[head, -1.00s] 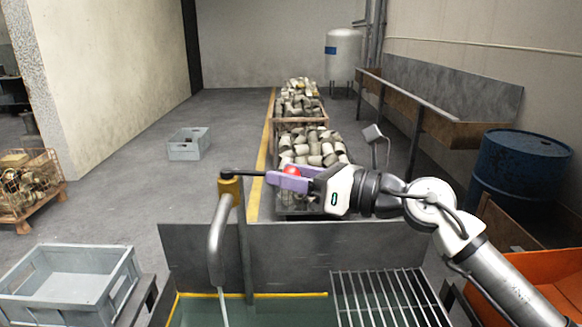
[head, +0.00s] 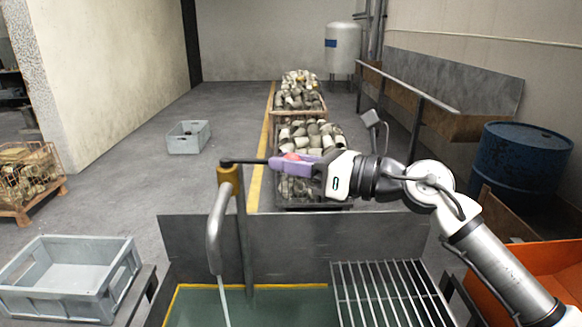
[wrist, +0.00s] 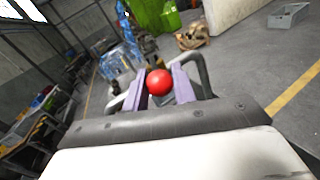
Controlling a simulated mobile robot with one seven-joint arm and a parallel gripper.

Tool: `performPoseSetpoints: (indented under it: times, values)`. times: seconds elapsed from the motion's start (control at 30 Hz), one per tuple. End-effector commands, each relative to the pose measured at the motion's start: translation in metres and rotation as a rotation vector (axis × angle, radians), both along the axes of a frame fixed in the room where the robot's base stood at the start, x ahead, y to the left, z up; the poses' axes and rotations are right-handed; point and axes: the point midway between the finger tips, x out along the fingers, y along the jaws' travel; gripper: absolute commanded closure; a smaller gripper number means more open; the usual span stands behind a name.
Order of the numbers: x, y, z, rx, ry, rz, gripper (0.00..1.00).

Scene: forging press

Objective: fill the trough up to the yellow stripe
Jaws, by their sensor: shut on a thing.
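The trough (head: 173,302) is at the bottom of the head view, with greenish water (head: 275,308) in it. The yellow stripe (head: 285,286) runs along its inner wall, just above the visible water. A thin stream (head: 224,308) runs from the grey tap spout (head: 213,238). A dark lever (head: 250,160) reaches right from the tap's brass-coloured top and has a red ball knob (wrist: 160,82). My gripper (head: 288,161) is shut on the red knob, its purple fingers on either side of it. The fingers partly hide the knob in the head view.
A metal grating (head: 385,290) covers the trough's right side. A grey crate (head: 125,290) stands at left, and an orange bin (head: 545,265) at right. Bins of metal billets (head: 310,135) stand behind the tap. A blue drum (head: 520,165) is at far right.

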Motion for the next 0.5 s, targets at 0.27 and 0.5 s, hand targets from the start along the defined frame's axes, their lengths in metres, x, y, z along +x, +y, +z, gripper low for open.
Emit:
performPoseSetpoints:
  times: [0.27, 0.5]
  values:
    - [0.020, -0.002, -0.002, 0.008, -0.003, 0.165, 1.00]
    - [0.028, -0.003, 0.001, 0.005, -0.003, 0.249, 1.00]
